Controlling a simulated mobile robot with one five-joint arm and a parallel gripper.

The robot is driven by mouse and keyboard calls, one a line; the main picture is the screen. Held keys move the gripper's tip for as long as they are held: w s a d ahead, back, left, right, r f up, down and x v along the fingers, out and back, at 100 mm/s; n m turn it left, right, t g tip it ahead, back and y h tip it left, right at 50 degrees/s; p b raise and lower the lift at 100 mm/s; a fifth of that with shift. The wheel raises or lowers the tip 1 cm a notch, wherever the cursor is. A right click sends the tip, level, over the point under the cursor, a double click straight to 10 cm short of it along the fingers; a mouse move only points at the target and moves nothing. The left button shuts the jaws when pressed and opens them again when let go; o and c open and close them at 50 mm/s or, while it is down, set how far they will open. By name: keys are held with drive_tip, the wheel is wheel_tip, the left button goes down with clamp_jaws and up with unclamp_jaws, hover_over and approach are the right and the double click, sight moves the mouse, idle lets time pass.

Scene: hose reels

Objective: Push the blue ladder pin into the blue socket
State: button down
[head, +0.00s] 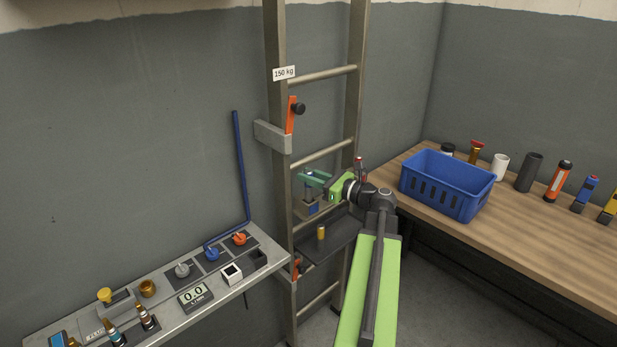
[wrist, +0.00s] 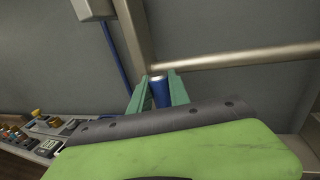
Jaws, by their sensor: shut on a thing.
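My gripper (head: 314,178) has green fingers and reaches in front of the ladder's left rail. In the wrist view my gripper (wrist: 158,84) is shut on the blue ladder pin (wrist: 161,95), a blue cylinder with a pale metal end, held between the two fingers. In the head view the pin is mostly hidden by the fingers. A small blue part (head: 312,208), apparently the blue socket, sits on a tan block just below the fingers. I cannot tell whether the pin touches it. The wrist view does not clearly show the socket.
The ladder (head: 278,120) stands against the wall, with a dark shelf (head: 340,238) carrying a yellow pin (head: 321,232). A control bench (head: 215,302) stands at lower left. A blue crate (head: 445,200) and several cylinders stand on the wooden bench (head: 540,245) at right.

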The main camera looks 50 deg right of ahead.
sight(309, 202)
drive_tip(key=shift+f+b, duration=1.75)
drive_tip(key=shift+f, duration=0.1)
drive_tip(key=c, duration=1.1)
unclamp_jaws()
drive_tip(key=shift+c, duration=0.2)
drive_tip(key=s+d, duration=0.3)
drive_tip(key=s, duration=1.4)
drive_tip(key=shift+d, duration=0.1)
